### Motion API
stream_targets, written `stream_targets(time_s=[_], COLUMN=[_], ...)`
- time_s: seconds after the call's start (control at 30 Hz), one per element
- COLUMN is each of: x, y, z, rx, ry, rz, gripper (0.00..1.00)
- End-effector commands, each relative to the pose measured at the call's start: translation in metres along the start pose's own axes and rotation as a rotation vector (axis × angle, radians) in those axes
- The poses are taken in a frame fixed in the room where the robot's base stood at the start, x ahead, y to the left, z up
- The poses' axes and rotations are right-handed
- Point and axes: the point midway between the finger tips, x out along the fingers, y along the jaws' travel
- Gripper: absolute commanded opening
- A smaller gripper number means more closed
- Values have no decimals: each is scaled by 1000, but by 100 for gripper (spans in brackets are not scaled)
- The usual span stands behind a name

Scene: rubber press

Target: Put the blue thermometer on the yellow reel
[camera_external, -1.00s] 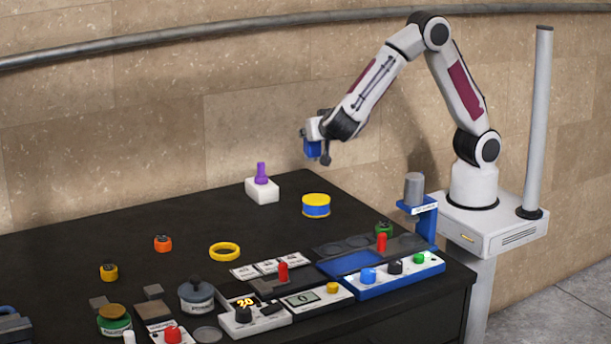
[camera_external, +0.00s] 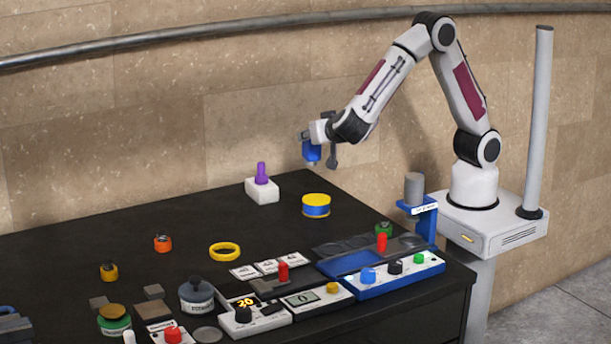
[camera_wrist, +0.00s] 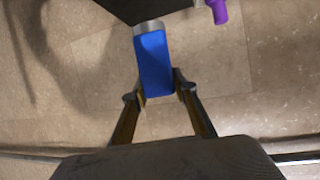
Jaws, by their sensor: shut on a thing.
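My gripper (camera_wrist: 159,88) is shut on the blue thermometer (camera_wrist: 154,62), a blue block-like body with a grey end, seen in the wrist view. In the external view the thermometer (camera_external: 311,153) hangs in the air near the wall, above and behind the table's far edge. The yellow reel (camera_external: 316,199), with yellow top and bottom and a blue band, stands on the table below it, apart from it. The reel cannot be made out in the wrist view.
A white block with a purple peg (camera_external: 262,186) stands left of the reel. A yellow ring (camera_external: 225,251) lies nearer the front. A blue stand with a grey cylinder (camera_external: 414,190) is to the right. Control boxes (camera_external: 396,270) line the front; the table around the reel is clear.

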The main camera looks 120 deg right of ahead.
Motion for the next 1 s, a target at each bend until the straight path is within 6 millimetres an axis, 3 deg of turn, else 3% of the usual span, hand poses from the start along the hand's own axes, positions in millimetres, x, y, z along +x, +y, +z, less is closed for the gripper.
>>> stream_targets(time_s=[0.2, 0.47, 1.0], x=[-48, -90, -91], y=[-16, -24, -22], z=[6, 6, 2], rx=[-19, -50, -81], ry=[-5, -5, 4], rz=[-90, -153, -139], gripper=[0, 0, 0])
